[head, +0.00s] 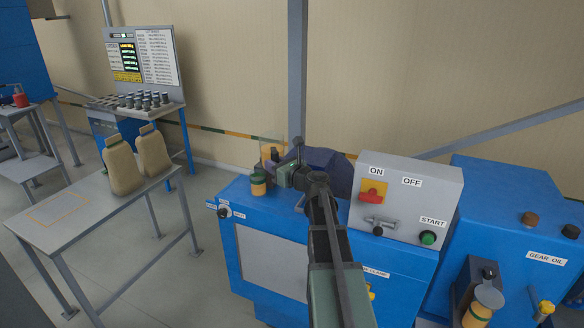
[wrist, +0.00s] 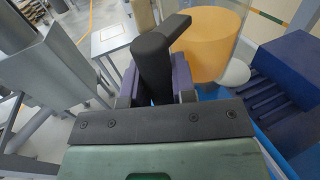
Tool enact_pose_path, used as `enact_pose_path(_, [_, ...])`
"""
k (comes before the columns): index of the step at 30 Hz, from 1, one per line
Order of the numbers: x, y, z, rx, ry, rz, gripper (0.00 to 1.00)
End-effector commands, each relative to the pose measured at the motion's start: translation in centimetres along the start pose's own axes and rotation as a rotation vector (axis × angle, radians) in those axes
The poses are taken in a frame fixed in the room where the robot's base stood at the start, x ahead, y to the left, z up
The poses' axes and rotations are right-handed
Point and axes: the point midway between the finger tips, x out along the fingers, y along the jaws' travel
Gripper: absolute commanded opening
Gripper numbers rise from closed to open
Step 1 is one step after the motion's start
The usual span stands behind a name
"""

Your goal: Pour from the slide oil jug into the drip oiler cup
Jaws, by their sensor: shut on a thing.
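The slide oil jug is a clear vessel with amber oil (head: 270,153), roughly upright above the back left of the blue machine. In the wrist view its large amber body (wrist: 205,48) is beside a black angled handle (wrist: 155,60). My gripper (head: 284,174) is shut on this handle; its purple fingers (wrist: 157,85) show on both sides of it. A small amber cup with a dark green top (head: 259,184), apparently the drip oiler cup, stands on the machine's left end, below and slightly left of the jug. Its opening is too small to make out.
A grey switch box (head: 408,198) stands right of my arm. A dark blue motor (head: 325,168) is just right of the jug. A table with two tan containers (head: 123,166) is at left. Another amber container (head: 478,315) is at the lower right.

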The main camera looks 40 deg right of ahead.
Motion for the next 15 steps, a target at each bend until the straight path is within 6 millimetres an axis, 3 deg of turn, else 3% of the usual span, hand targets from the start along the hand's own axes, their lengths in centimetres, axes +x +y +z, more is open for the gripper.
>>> enact_pose_path(7, [0.5,2.5,0.1,0.0,-0.001,0.195,0.0])
enact_pose_path(15, [0.2,3.0,0.6,0.019,0.034,0.214,0.0])
